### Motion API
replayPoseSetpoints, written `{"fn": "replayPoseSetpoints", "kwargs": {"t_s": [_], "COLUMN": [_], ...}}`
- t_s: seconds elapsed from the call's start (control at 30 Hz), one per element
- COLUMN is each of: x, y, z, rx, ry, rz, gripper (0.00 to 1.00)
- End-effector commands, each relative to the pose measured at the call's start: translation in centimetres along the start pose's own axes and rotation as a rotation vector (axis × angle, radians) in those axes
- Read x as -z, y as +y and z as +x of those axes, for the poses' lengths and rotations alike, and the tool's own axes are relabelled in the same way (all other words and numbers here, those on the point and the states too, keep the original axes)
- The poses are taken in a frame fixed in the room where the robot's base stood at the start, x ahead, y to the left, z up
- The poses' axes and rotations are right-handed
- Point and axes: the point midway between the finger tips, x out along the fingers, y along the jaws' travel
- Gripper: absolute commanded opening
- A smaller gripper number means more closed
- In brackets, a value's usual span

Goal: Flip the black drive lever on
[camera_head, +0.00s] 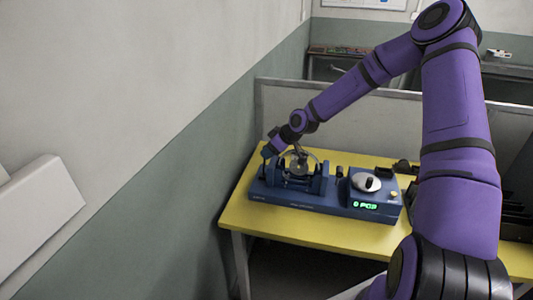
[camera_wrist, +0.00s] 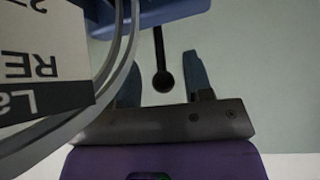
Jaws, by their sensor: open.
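The black drive lever (camera_wrist: 163,80), a thin rod with a round knob, shows in the wrist view hanging from a blue part of the machine. My gripper (camera_wrist: 162,72) is open, its two fingers on either side of the knob with a gap visible on the right. Its left finger is partly hidden by a curved grey rim. In the head view my gripper (camera_head: 271,149) is at the left end of the blue machine (camera_head: 310,200), and the lever cannot be made out there.
The machine stands on a yellow table (camera_head: 290,228) beside the left wall. It carries a clear disc (camera_head: 298,163), a silver knob (camera_head: 366,182) and a green display (camera_head: 365,206). A printed label (camera_wrist: 40,55) fills the wrist view's left side. A grey partition (camera_head: 370,128) stands behind.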

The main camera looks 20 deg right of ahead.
Motion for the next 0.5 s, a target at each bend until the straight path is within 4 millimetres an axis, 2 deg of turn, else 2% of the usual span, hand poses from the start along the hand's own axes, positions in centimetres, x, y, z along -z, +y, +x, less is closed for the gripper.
{"fn": "replayPoseSetpoints", "kwargs": {"t_s": [0.1,0.3,0.5], "x": [0.0,-0.1,-0.1], "y": [0.1,0.1,0.1], "z": [-2.3,-5.6,-7.7], "rx": [-0.003,-0.003,-0.001], "ry": [0.001,0.001,0.001], "rz": [0.001,0.002,0.002], "gripper": [0.47,0.47,0.47]}}
